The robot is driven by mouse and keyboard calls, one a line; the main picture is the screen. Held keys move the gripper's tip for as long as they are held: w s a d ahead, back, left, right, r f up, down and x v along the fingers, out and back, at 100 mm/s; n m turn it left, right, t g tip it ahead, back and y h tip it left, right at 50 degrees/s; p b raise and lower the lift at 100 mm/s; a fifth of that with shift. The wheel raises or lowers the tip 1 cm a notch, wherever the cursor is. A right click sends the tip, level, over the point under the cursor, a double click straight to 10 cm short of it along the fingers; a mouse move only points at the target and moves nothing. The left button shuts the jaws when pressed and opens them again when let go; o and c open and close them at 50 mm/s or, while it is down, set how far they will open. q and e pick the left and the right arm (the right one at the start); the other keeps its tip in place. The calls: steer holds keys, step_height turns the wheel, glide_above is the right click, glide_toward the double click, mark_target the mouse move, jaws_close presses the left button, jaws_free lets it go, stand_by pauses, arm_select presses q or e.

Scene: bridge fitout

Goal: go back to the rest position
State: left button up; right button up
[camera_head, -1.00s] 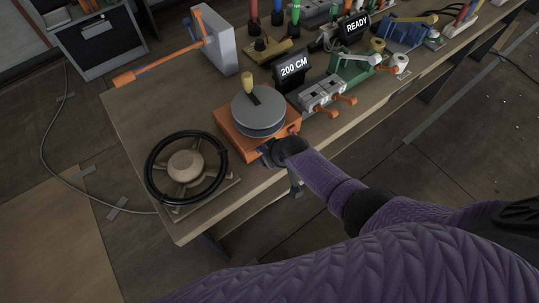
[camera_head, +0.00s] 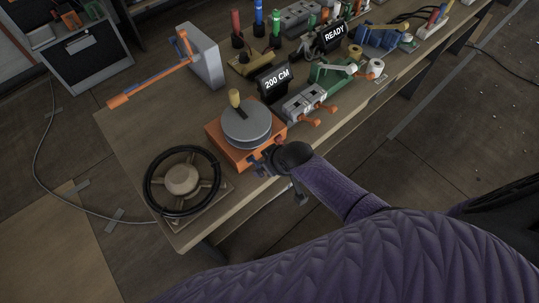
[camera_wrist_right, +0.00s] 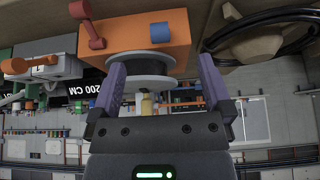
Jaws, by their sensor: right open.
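My right gripper (camera_head: 262,168) is at the front right side of an orange box (camera_head: 229,150) with a round grey drum on top. Its purple arm comes in from the lower right. In the right wrist view the two purple fingers of the right gripper (camera_wrist_right: 160,80) are spread apart with nothing held. The orange box (camera_wrist_right: 135,32) and its drum show beyond and between them; I cannot tell from the picture whether the fingers touch the box. My left gripper is not in view.
A black handwheel (camera_head: 182,181) is left of the orange box at the table's near end. A grey block (camera_head: 204,58) with a long orange lever stands behind. Displays reading "200 CM" (camera_head: 276,80) and "READY" (camera_head: 334,35) and several fittings line the table. Floor in front is open.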

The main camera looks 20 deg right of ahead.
steer(key=shift+s+d+r, duration=0.1)
steer(key=shift+s+r, duration=0.05)
steer(key=shift+r, duration=0.1)
steer(key=shift+f, duration=0.1)
